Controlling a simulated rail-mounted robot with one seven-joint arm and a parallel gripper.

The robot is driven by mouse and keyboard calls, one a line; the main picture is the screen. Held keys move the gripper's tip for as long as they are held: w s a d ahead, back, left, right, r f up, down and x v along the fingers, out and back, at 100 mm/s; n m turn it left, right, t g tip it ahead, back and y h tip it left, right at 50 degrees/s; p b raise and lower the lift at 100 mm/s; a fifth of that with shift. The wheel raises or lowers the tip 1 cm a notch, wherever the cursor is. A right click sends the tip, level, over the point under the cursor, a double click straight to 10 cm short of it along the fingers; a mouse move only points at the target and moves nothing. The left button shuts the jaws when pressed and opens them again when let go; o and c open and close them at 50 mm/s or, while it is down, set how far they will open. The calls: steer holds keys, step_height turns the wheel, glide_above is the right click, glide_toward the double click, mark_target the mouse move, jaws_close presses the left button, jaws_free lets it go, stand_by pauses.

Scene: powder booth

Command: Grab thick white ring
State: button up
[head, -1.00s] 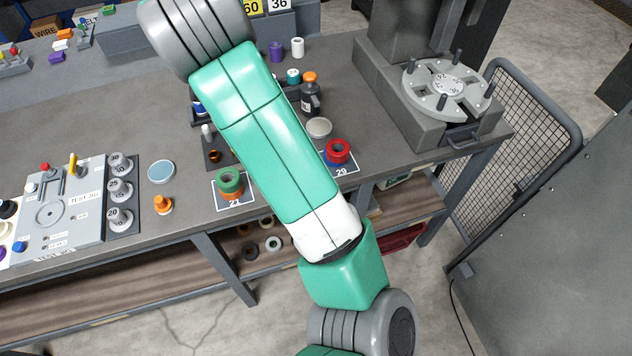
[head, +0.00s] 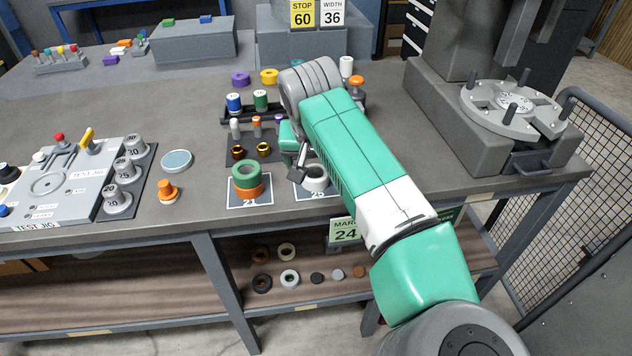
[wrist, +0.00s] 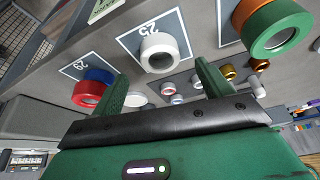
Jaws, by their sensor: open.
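A thick white ring (head: 317,178) lies on the dark card marked 25 (head: 327,193), near the bench's front edge. In the wrist view the white ring (wrist: 158,53) is just beyond the fingers and roughly centred between them, its hole facing the camera. My gripper (wrist: 163,84) is open and empty, with its two green fingers apart on either side. In the head view my gripper (head: 299,168) is small, close to the ring's upper left, and partly hidden by my arm. No contact with the ring shows.
A green ring on an orange ring (head: 248,178) stands on the card to the left. In the wrist view, a red-and-blue ring stack (wrist: 90,88) is on the other side. Small pegs and brass pieces (head: 251,150) stand behind. More rings (head: 289,278) lie on the lower shelf.

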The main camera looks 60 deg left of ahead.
mark_target(315, 177)
steer(key=b+x, duration=0.3)
steer(key=x, duration=0.2)
steer(key=c, duration=1.2)
steer(key=shift+r, duration=0.1)
step_height(315, 177, up, 4)
steer(key=p, duration=0.3)
steer(key=shift+s, duration=0.15)
steer(key=s+d+p, duration=0.1)
steer(key=s+d, duration=0.2)
steer(key=d, duration=0.1)
steer(key=s+d+p, duration=0.2)
steer(key=s+d, duration=0.2)
steer(key=s+d+p, duration=0.1)
steer(key=s+d, duration=0.2)
steer(key=d, duration=0.1)
steer(key=shift+s+r+p, duration=0.2)
steer(key=shift+r+p, duration=0.15)
steer(key=shift+r, duration=0.05)
